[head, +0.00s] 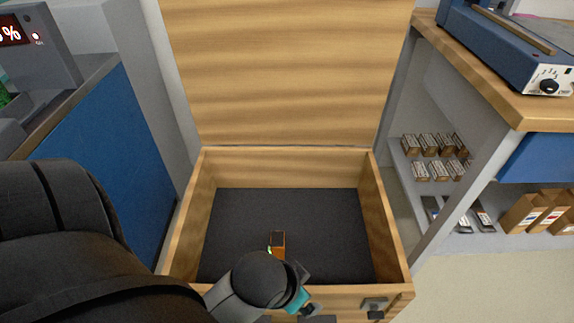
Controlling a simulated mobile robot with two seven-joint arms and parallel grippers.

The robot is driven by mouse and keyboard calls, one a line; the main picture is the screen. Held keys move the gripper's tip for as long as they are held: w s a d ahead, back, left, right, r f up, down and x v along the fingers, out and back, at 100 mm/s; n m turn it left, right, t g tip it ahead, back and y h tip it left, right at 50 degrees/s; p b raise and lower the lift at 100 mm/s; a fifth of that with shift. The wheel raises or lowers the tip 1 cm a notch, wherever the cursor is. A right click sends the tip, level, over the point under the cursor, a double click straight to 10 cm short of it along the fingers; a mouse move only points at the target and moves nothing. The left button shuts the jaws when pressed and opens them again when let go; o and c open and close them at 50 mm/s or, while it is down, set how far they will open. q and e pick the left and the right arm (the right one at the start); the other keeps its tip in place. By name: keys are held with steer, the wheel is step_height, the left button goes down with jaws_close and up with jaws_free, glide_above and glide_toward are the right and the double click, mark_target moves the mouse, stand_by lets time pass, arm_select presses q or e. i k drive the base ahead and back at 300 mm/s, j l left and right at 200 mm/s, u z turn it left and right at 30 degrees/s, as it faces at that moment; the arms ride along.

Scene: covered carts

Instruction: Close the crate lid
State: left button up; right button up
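The wooden crate (387,215) stands open in the middle of the head view, with a dark floor inside. Its wooden lid (285,70) is raised upright at the back edge and runs out of the top of the picture. A metal latch (375,305) is on the crate's front wall. My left arm comes in from the left, and its wrist and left gripper (305,309) are over the crate's front edge, well apart from the lid. The fingers are mostly hidden or cut off by the bottom edge. My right gripper is out of view.
A small orange-brown item (278,239) shows inside the crate, partly behind my wrist. A blue-sided counter (100,150) stands at left. At right are shelves with small boxes (435,145) and a blue machine (510,45) on a wooden top. Floor (480,285) is clear at lower right.

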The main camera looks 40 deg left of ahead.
mark_target(251, 72)
steer(key=u, duration=1.4)
steer(key=j+u, duration=0.15)
steer(key=j, duration=0.3)
